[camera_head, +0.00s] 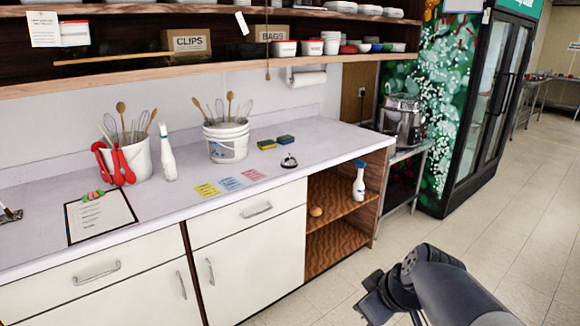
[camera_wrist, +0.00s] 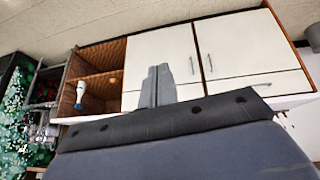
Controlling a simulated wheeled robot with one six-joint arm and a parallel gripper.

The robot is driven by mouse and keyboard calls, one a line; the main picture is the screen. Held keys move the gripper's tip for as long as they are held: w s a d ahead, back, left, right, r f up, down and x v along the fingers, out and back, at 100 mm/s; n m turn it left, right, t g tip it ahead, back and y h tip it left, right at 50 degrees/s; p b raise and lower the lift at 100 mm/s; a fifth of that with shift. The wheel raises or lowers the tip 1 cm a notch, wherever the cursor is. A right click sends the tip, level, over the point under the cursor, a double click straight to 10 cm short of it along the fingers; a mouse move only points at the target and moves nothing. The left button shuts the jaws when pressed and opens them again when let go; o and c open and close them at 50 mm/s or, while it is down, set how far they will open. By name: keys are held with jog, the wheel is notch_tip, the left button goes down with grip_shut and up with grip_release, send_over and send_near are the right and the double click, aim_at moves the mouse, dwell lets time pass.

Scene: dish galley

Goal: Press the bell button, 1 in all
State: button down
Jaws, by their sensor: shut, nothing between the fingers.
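The bell (camera_head: 289,161), a small silver dome with a button on top on a dark base, stands upright on the pale counter (camera_head: 330,139), right of the middle. It does not show in the wrist view. My gripper (camera_wrist: 158,72) is shut and empty in the wrist view, its two grey fingers together in front of the white cabinet doors. In the head view my arm is at the lower right, over the floor in front of the counter, well apart from the bell and lower than it. The fingertips are not clear there.
Coloured notes (camera_head: 230,183) lie left of the bell, and sponges (camera_head: 286,140) lie behind it. A white bucket of utensils (camera_head: 227,140) and a white bottle (camera_head: 167,152) stand farther left. A loaded shelf (camera_head: 180,68) overhangs the counter. The floor (camera_head: 480,240) at right is clear.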

jog(key=w+d+r+n+t+p, duration=0.1)
jog(key=w+r+n, duration=0.2)
jog(key=w, duration=0.3)
jog(key=w+d+r+n+t+y+p, duration=0.1)
jog(key=w+r+n+t, duration=0.1)
jog(key=w, duration=0.4)
notch_tip(320, 180, up, 2)
jog(key=shift+w+r+n, duration=0.2)
jog(key=shift+w+n, duration=0.1)
jog(key=shift+n, duration=0.3)
